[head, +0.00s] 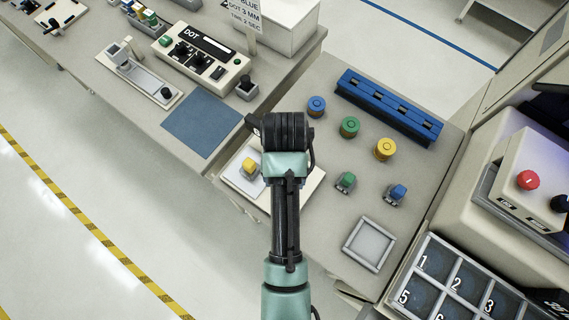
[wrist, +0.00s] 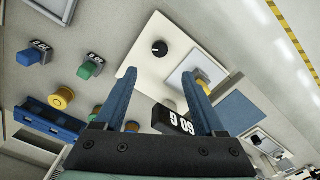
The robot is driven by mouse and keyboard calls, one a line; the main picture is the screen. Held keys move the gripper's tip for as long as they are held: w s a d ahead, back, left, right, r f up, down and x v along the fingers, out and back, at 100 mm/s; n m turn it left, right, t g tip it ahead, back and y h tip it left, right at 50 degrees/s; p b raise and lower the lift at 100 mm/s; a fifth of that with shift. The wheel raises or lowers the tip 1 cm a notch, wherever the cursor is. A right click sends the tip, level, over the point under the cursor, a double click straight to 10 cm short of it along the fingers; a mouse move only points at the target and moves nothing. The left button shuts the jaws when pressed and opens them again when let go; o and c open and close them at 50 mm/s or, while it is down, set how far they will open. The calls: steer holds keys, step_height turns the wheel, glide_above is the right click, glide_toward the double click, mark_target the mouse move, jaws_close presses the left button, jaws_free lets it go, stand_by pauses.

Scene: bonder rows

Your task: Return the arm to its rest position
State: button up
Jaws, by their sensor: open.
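My gripper (wrist: 162,84) shows in the wrist view as two blue fingers spread wide apart. Nothing is held between them. It is above a white plate (wrist: 147,68) with a black knob (wrist: 159,48). In the head view my arm reaches from the bottom middle up over the bench, and its dark wrist hides the fingers. A yellow-capped piece (head: 250,168) sits on the white plate just left of my arm; in the wrist view it shows behind the right finger (wrist: 203,76).
Blue (head: 316,106), green (head: 350,127) and yellow (head: 386,149) round parts stand right of my arm, before a blue rack (head: 390,106). Small green (head: 345,182) and blue (head: 396,194) pieces stand nearer. A numbered tray (head: 425,303) is at lower right. The left floor is clear.

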stand_by(0.3)
steer(key=w+r+t+b, duration=0.2)
steer(key=w+r+t, duration=0.7)
steer(key=w+r, duration=0.7)
step_height(320, 180, up, 19)
steer(key=w+t+b, duration=0.2)
steer(key=w+t, duration=0.1)
steer(key=t, duration=0.4)
steer(key=s+r+t+b, duration=0.1)
steer(key=s+r+t, duration=0.4)
steer(key=r, duration=0.8)
steer(key=s+r+n+t, duration=0.1)
steer(key=s+r+t, duration=0.5)
steer(key=s+r, duration=0.4)
step_height(320, 180, up, 3)
steer(key=shift+f+b, duration=0.1)
steer(key=shift+b, duration=0.3)
steer(key=shift+s+f, duration=0.1)
